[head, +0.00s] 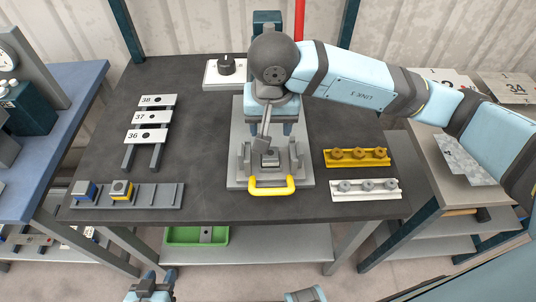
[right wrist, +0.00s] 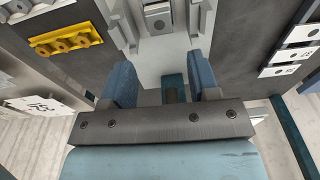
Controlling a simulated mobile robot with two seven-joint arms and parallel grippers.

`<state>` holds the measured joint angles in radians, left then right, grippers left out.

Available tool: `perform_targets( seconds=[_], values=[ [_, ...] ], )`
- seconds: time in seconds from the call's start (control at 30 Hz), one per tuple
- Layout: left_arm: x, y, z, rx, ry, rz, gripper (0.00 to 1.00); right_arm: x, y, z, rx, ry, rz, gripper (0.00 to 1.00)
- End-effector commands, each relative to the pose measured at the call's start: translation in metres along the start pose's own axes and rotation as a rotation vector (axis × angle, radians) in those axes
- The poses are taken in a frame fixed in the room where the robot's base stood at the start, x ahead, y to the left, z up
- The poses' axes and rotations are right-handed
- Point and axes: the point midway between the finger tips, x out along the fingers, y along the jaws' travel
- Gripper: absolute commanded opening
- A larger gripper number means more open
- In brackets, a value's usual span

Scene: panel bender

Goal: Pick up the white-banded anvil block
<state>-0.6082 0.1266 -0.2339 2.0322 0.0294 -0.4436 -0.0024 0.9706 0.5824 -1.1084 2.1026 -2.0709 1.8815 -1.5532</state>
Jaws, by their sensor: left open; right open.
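A small grey block (head: 270,160) sits in the grey bending fixture (head: 238,172) on the dark table. It also shows at the top of the right wrist view (right wrist: 157,18), pale on top; I cannot tell whether it has a white band. Two more blocks stand on the grey slotted rail (head: 160,194) at left: one mostly blue (head: 85,191), one mostly yellow (head: 121,190). No white band is clear on either. My right gripper (head: 272,128) is open and empty above the rear of the fixture. My left gripper (head: 150,290) is open at the bottom edge, in front of the table.
A yellow holder (head: 357,157) and a white holder (head: 365,190) stand right of the fixture. A yellow handle (head: 272,187) sticks out at its front. A rack of numbered plates (head: 151,117) stands at left. A knob box (head: 226,72) is behind. The table between rack and fixture is clear.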

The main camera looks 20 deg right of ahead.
Motion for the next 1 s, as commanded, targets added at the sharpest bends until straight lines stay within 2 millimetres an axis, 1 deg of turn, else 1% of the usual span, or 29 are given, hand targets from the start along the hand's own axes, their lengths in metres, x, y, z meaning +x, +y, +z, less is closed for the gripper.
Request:
perform_targets(
  seconds=[0.07, 0.13, 0.3, 0.4, 0.5, 0.67, 0.9, 1.0],
  values=[
    [0.0, 0.0, -0.001, -0.001, 0.002, 0.0, 0.43, 0.007, 0.003, -0.003, -0.005, 0.017, 0.019, 0.55],
    [-0.001, 0.0, -0.002, -0.001, 0.003, 0.0, 0.43, 0.018, 0.004, -0.004, -0.007, 0.017, 0.021, 0.55],
    [-0.001, 0.0, -0.002, 0.0, 0.003, 0.0, 0.43, 0.052, 0.004, -0.004, -0.004, 0.014, 0.02, 0.55],
    [-0.001, 0.0, 0.0, 0.001, 0.001, 0.0, 0.43, 0.069, 0.004, -0.005, -0.004, 0.015, 0.018, 0.55],
    [0.0, 0.0, 0.002, 0.002, -0.003, -0.001, 0.43, 0.079, 0.004, -0.005, -0.004, 0.015, 0.016, 0.55],
    [-0.001, 0.0, 0.002, 0.003, -0.005, -0.001, 0.43, 0.088, 0.004, -0.006, -0.004, 0.016, 0.016, 0.55],
    [-0.004, -0.001, -0.004, 0.01, 0.005, -0.002, 0.43, 0.124, 0.004, -0.013, -0.003, 0.013, 0.016, 0.55],
    [-0.005, -0.001, -0.004, 0.012, 0.005, -0.002, 0.43, 0.132, 0.004, -0.013, -0.003, 0.015, 0.016, 0.55]
  ],
)
